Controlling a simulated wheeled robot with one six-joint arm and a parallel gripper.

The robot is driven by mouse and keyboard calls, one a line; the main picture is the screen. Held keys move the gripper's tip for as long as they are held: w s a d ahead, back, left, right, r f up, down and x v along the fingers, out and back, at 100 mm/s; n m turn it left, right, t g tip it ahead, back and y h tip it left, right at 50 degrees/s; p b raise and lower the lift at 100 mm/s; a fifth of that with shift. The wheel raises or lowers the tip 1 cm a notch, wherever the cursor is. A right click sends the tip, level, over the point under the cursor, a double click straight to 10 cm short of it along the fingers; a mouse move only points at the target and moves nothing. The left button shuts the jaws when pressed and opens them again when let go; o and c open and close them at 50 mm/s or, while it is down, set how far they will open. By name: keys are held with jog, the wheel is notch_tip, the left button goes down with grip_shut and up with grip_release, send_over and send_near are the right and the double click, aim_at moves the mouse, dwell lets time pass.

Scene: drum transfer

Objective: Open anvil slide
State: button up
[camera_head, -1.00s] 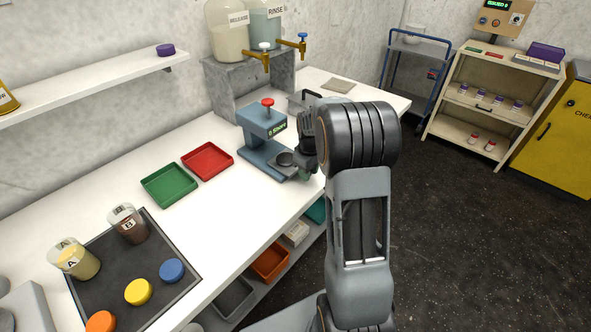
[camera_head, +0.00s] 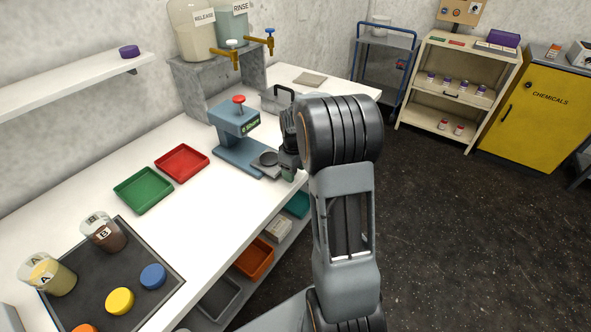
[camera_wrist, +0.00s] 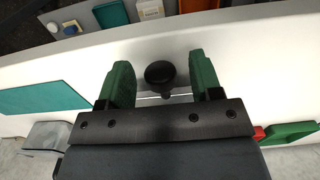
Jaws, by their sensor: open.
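The blue-grey press (camera_head: 236,135) stands on the white bench with a red knob on top. Its anvil slide (camera_head: 265,160), with a round grey cup, sits low at its front right. My gripper (camera_head: 284,160) is at the slide's outer end, partly hidden by my arm in the head view. In the wrist view my gripper (camera_wrist: 160,85) is open, its two green fingers on either side of a round black knob (camera_wrist: 159,73). Gaps show between the knob and both fingers. How far the slide is out I cannot tell.
A red tray (camera_head: 182,163) and a green tray (camera_head: 143,190) lie left of the press. A dark mat (camera_head: 75,277) holds jars and coloured lids. Dispensers stand on a grey block (camera_head: 190,92) behind. Bins fill the shelf below the bench edge. Open floor lies to the right.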

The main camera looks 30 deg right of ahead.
jog(key=shift+r, duration=0.1)
notch_tip(320, 180, up, 14)
dwell(0.5)
jog(key=shift+f, duration=0.2)
